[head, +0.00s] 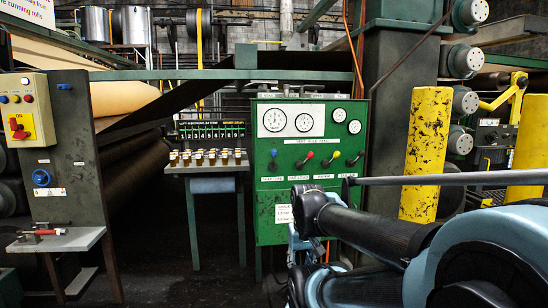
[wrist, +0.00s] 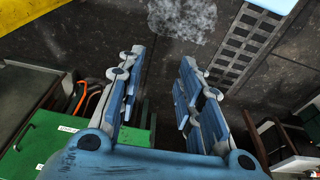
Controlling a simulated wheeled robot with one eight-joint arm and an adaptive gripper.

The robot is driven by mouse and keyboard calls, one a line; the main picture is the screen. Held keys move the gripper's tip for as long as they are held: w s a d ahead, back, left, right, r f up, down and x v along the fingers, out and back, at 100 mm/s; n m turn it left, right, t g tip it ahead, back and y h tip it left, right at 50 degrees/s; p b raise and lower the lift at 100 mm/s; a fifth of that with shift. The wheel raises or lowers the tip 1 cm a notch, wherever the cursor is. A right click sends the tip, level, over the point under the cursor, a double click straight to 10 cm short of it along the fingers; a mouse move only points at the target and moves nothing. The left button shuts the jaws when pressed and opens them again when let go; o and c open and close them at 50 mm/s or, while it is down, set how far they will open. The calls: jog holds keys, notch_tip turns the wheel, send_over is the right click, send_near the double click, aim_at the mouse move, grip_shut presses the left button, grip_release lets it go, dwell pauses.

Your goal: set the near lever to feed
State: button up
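A green control cabinet (head: 265,225) stands right of centre in the head view. Its front carries a row of small levers with coloured knobs: blue (head: 273,153), red (head: 310,155), yellow (head: 336,154) and a dark one (head: 360,154). The labels under them are too small to read, so I cannot tell which is the near lever or where feed is. My gripper (wrist: 162,57) is open and empty in the wrist view, over dark floor. Part of a green surface (wrist: 55,145) shows beside it at lower left. My arm covers the cabinet's lower right in the head view.
A small table with several jars (head: 208,160) stands left of the cabinet. Further left is a grey panel (head: 75,165) with a red switch, and a shelf (head: 62,240) bearing a red-handled tool (head: 40,233). A yellow post (head: 427,140) stands right. Dark floor is clear at centre left.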

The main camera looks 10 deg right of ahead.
jog(key=o, duration=0.3)
jog(key=w+a+r+n+t+y, duration=0.25)
jog(key=w+a+r+y, duration=0.35)
jog(key=w, duration=0.5)
jog(key=n+t+y, duration=0.4)
jog(key=t, duration=0.6)
send_near(276, 154)
jog(key=x, duration=1.1)
jog(key=shift+w+a, duration=0.15)
jog(key=shift+w, duration=0.05)
